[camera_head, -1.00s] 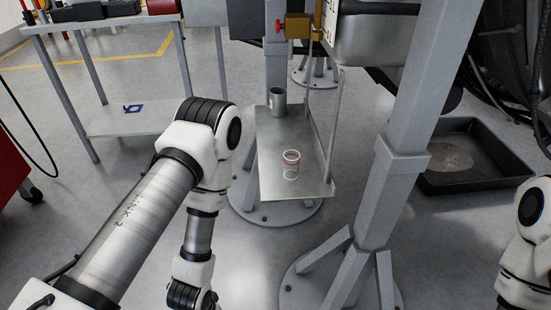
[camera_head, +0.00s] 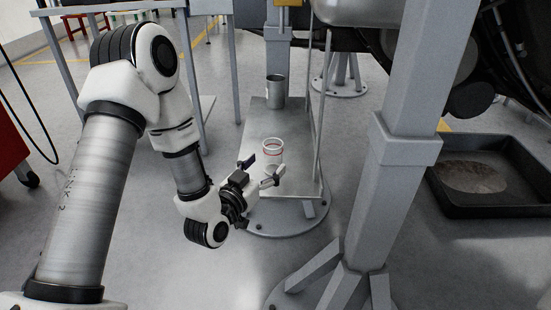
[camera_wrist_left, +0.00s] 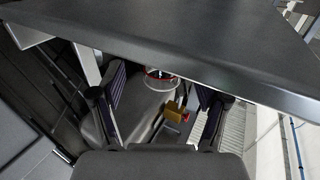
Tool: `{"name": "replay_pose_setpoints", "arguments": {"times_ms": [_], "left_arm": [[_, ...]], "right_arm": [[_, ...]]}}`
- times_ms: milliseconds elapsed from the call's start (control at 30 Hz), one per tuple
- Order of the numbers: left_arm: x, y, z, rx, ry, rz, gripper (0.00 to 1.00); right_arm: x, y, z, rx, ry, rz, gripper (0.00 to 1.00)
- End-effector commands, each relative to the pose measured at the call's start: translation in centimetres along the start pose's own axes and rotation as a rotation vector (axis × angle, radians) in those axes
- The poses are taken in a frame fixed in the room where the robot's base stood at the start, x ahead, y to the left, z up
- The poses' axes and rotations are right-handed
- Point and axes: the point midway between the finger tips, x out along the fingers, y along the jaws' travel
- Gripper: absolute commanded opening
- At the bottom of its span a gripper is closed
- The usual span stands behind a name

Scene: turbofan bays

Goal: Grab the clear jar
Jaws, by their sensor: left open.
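The clear jar (camera_head: 272,150) has a pale rim and a red band. It stands upright near the front end of a grey metal shelf (camera_head: 262,122) in the head view. My left gripper (camera_head: 260,171) is open at the shelf's front end, its fingers spread close in front of the jar. In the left wrist view the jar (camera_wrist_left: 160,78) shows between the two open fingers, partly cut off by a grey plate edge. I cannot tell whether a finger touches it. My right gripper is out of view.
A grey metal cup (camera_head: 275,92) stands behind the jar on the shelf. Thin rods rise along the shelf's right side. A thick grey post (camera_head: 403,150) stands to the right, with a black drip tray (camera_head: 480,205) beyond it on the floor.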

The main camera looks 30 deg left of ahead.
Motion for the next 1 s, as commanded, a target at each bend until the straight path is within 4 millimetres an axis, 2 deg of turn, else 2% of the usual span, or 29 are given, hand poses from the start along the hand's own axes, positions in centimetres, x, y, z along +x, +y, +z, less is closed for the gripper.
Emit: {"name": "replay_pose_setpoints", "arguments": {"times_ms": [233,333,500,667,733,1000], "left_arm": [[4.2,-0.3,-0.1,0.002,0.002,0.001,0.75],[4.8,-0.3,-0.2,0.000,-0.001,0.000,0.75],[4.8,-0.3,-0.3,-0.001,-0.002,0.000,0.75],[4.8,-0.3,-0.2,-0.001,-0.002,0.000,0.18],[4.8,-0.3,-0.2,-0.001,-0.002,0.000,0.14],[4.8,-0.3,-0.2,-0.001,-0.002,0.000,0.14]], "right_arm": [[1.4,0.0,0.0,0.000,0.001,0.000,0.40],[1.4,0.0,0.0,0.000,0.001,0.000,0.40],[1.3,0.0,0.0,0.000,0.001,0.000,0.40],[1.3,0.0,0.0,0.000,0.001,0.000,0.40],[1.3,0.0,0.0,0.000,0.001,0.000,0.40],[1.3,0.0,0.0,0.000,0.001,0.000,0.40]]}}
